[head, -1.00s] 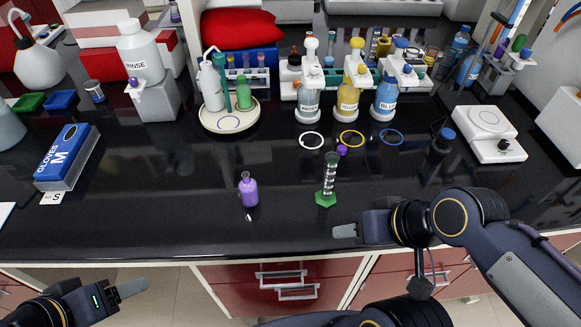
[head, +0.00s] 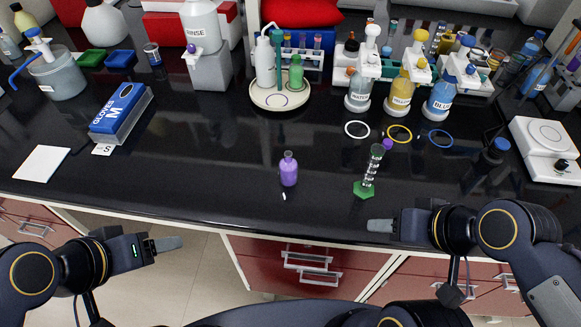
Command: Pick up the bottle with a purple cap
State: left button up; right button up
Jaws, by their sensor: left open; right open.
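My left gripper (head: 168,243) is open and empty, in front of the bench edge, well to the left of the bottle and lower in the picture. My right gripper (head: 380,226) is open and empty by the front edge, right of the bottle and just below the cylinder's base. Neither gripper touches the bottle.
The graduated cylinder (head: 369,172) with a green base stands right of the bottle, a small purple object (head: 387,144) behind it. A blue glove box (head: 121,112) lies at left. Wash bottles (head: 399,88) stand further back. The bench between glove box and bottle is clear.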

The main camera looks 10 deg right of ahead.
aim_at(288, 166)
jog(key=k+j+u, duration=0.2)
jog(key=j, duration=0.15)
jog(key=k+j+u, duration=0.2)
jog(key=j, duration=0.15)
jog(key=j+u, duration=0.2)
jog(key=j, duration=0.15)
